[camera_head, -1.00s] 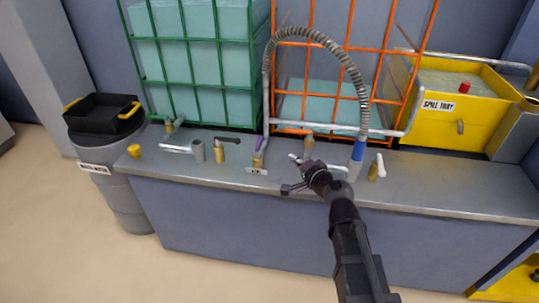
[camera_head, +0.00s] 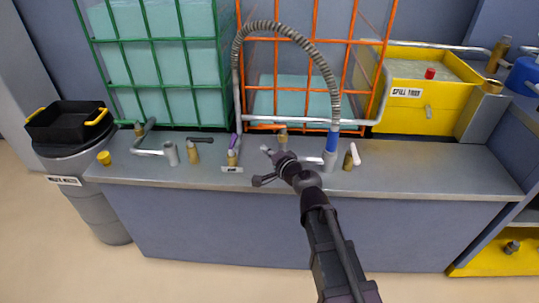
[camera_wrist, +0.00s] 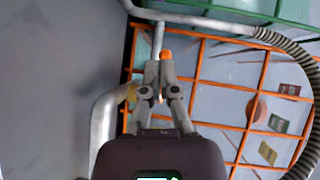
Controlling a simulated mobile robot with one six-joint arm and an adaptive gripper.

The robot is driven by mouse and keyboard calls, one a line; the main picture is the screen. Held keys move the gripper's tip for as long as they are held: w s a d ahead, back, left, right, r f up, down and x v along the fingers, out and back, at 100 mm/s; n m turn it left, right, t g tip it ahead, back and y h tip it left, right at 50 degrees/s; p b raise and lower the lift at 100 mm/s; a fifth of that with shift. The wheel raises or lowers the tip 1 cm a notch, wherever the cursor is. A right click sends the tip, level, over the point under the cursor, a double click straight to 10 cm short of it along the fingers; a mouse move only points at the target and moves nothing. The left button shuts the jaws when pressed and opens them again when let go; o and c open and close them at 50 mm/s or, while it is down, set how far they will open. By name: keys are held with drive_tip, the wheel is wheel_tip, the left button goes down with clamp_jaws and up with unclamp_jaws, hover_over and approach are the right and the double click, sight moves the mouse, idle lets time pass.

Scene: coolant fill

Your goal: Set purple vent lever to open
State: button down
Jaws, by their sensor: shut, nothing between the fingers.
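The purple vent lever (camera_head: 233,142) sits on a small brass valve (camera_head: 232,158) on the grey bench, in the head view. It stands steeply, tilted a little, with a small label plate (camera_head: 232,169) in front of it. My gripper (camera_head: 267,150) is just to the right of the lever, apart from it, with nothing held. In the wrist view my gripper (camera_wrist: 159,72) has its fingers together in front of the orange cage bars. I cannot make out the purple lever in the wrist view.
A ribbed hose (camera_head: 290,30) arches to a blue-collared nozzle (camera_head: 332,142). The green cage (camera_head: 150,40) and orange cage (camera_head: 310,60) stand behind.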

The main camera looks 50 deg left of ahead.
sight(233, 144)
drive_tip(key=a, duration=0.4)
drive_tip(key=a+f+b, duration=0.1)
drive_tip(key=a, duration=0.1)
drive_tip(key=shift+w+a, duration=0.3)
drive_tip(key=shift+a, duration=0.1)
drive_tip(key=shift+s+a+f, duration=0.2)
drive_tip(key=shift+s+a, duration=0.5)
drive_tip(key=shift+s, duration=0.05)
drive_tip(key=shift+s+a+f+b, duration=0.15)
drive_tip(key=shift+s+a+b, duration=0.15)
drive_tip(key=shift+s+a, duration=0.35)
drive_tip(key=shift+s, duration=0.1)
